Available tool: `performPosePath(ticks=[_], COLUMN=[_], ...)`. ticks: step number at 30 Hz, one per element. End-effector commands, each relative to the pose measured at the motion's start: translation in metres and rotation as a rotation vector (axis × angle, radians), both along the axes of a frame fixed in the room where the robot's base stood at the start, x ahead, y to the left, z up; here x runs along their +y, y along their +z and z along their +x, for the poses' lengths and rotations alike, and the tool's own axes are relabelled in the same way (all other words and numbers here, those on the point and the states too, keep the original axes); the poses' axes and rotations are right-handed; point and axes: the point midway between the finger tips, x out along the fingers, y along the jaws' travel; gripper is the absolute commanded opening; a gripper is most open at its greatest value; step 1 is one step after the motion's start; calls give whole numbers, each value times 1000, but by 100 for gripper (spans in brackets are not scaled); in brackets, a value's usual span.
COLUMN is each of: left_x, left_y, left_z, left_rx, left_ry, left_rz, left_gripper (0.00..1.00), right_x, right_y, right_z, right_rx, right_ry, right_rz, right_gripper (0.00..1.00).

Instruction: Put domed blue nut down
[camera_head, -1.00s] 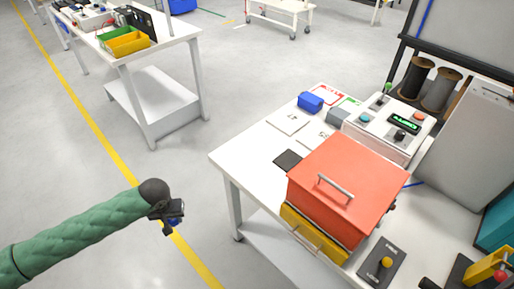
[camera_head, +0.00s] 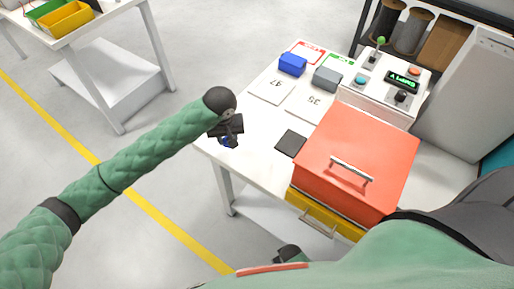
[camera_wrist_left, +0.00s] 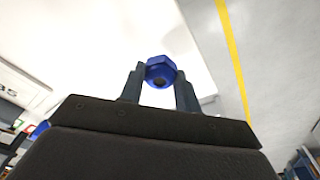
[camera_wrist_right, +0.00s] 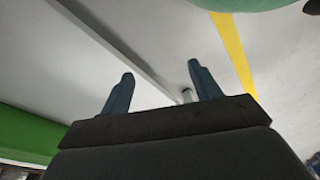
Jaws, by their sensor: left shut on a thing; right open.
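The domed blue nut (camera_wrist_left: 160,72) is pinched between the fingertips of my left gripper in the left wrist view. In the head view my left gripper (camera_head: 228,138) is at the left edge of the white table (camera_head: 262,160), and only a bit of the blue nut shows under it. My left gripper also shows in the left wrist view (camera_wrist_left: 160,84). My right gripper (camera_wrist_right: 158,78) is open with nothing between its fingers in the right wrist view. In the head view it shows only in part, low in front of the table by the yellow drawer.
A red lidded box (camera_head: 355,160) stands on a yellow drawer (camera_head: 318,220). A black square pad (camera_head: 291,143), two numbered white cards (camera_head: 271,90), a blue block (camera_head: 292,64), a grey block (camera_head: 327,78) and a control box (camera_head: 385,95) lie behind. The table's left strip is clear.

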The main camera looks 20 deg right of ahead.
Motion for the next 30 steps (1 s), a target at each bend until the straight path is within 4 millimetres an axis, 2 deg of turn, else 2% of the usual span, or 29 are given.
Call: performPosePath(ticks=[1, 6, 9, 13, 16, 18, 24, 30], left_x=[-21, -66, -84, -94, -96, -96, -96, -96], left_y=[10, 35, 45, 50, 44, 33, 2, -15], left_z=[-2, -8, -12, -15, -15, -15, -15, -15], left_rx=[-4, -11, -16, -18, -16, -16, -17, -17], left_ry=[-16, -50, -64, -73, -73, -73, -73, -73], left_rz=[-1, 8, 13, 18, 20, 22, 20, 20], left_gripper=[8, 8, 8, 8, 8, 8, 8, 8], right_x=[3, 8, 9, 7, 2, -8, -13, -16], right_y=[3, 10, 12, 12, 11, -6, -27, -36], right_z=[7, 17, 15, 10, 7, 0, -4, -7], right_rx=[-8, -17, -13, -6, -10, -7, -23, -33], right_ry=[-2, -4, -5, -4, -1, 4, 7, 9], right_rz=[4, 10, 10, 8, 3, -10, -13, -14], right_gripper=[63, 63, 63, 63, 63, 63, 63, 63])
